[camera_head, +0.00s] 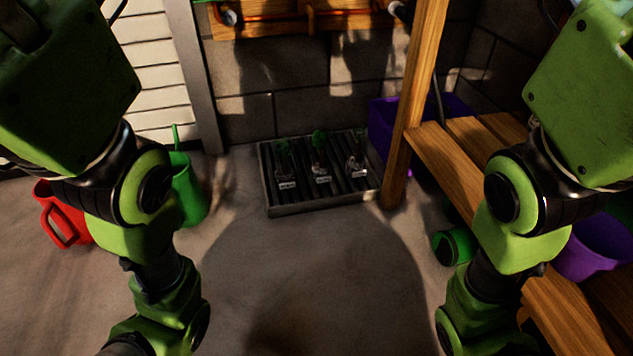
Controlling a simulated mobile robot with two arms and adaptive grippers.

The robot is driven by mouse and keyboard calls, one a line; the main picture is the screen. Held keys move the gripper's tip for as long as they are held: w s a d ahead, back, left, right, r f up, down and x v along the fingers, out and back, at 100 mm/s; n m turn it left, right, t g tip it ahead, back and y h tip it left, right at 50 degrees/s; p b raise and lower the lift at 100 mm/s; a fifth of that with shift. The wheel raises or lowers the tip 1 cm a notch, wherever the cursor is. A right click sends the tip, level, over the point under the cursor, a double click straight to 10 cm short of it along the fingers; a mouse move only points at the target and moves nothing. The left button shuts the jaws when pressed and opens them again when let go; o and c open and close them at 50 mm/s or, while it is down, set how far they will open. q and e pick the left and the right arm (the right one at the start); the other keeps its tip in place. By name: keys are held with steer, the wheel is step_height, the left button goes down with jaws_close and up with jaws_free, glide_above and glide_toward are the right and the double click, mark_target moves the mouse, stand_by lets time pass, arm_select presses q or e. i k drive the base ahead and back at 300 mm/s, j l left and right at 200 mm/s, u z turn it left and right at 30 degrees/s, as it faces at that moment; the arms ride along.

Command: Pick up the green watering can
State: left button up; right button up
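A green watering can (187,192) stands on the floor at the left, with a thin green upright part rising above it. My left arm, in front of it, hides its left side. A red watering can (63,213) with a loop handle stands further left, partly behind the same arm. Both my arms come into view at the left and right, but neither gripper shows. I cannot see either gripper touching the green can.
A slatted tray (310,209) with several small labelled plants sits by the back wall. A wooden bench (450,165) fills the right side, with a purple crate (383,128) behind its post and a purple bucket (592,250). A dark green round object (455,246) lies by the bench. The middle floor is clear.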

mark_target(193, 204)
steer(key=i+j+u, duration=0.1)
steer(key=u, duration=0.9)
